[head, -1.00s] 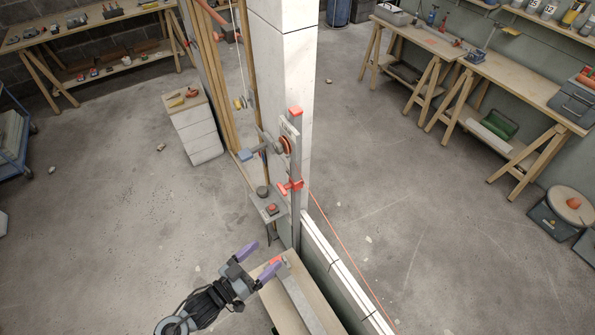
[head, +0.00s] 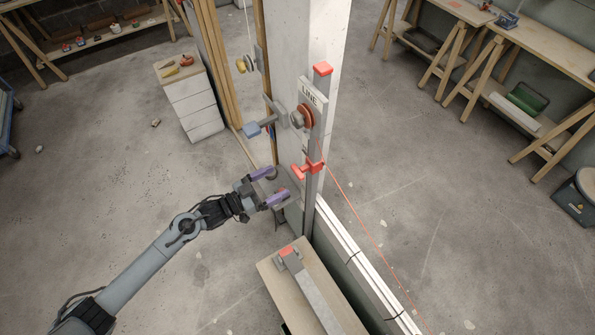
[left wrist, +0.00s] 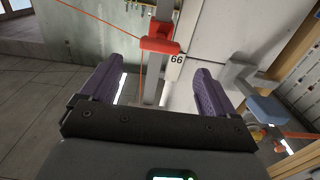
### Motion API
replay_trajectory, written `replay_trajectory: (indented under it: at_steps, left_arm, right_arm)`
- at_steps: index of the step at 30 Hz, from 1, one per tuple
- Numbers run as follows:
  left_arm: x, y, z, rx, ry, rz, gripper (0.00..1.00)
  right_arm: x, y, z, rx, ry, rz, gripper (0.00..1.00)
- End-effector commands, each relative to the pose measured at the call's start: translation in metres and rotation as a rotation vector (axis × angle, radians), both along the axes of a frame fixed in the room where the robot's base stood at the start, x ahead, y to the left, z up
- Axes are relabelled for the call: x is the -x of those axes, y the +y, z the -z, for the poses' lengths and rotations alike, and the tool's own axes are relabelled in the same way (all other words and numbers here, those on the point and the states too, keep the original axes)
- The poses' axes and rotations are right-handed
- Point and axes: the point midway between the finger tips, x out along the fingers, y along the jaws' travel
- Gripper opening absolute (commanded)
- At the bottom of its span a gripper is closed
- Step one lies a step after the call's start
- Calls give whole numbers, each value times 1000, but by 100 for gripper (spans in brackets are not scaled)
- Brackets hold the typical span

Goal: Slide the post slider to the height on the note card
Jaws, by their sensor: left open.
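The red post slider (head: 314,167) sits around the upright grey post (head: 310,205), below the post's red top cap. In the left wrist view the slider (left wrist: 160,38) is above and between my fingers, apart from them. My left gripper (head: 269,186) has purple fingers. It is open and empty, to the left of the post and slightly lower than the slider in the picture. In the left wrist view the gripper (left wrist: 157,85) faces the post. A white tag (left wrist: 176,59) reading 66 is just below the slider. My right gripper is not in view.
A plate (head: 311,95) marked LINE and a round reel are near the post's top. A blue-ended clamp (head: 255,128) sticks out left of them. A wooden bench (head: 282,264) is below. An orange line (head: 365,231) runs down right. Open floor lies left.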

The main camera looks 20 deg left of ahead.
Motion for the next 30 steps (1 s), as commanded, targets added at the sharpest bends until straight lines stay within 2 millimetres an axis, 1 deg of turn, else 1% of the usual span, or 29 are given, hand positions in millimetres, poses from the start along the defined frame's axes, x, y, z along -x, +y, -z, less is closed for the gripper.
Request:
replay_trajectory:
  at_steps: [3, 9, 15, 21, 29, 30]
  left_arm:
    - [-17, -13, -1, 2, -1, 0, 89]
    - [-42, -33, -1, 3, 0, 0, 89]
    - [-60, -46, 0, 2, 1, 0, 89]
    - [-67, -52, 0, 0, 0, 0, 89]
    - [-67, -52, 0, 0, 1, 0, 89]
    - [-67, -52, 0, 0, 1, 0, 86]
  right_arm:
    - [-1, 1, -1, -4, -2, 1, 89]
    - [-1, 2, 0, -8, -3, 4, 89]
    - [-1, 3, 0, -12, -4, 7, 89]
    - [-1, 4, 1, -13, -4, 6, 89]
    - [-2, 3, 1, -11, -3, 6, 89]
    - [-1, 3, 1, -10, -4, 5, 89]
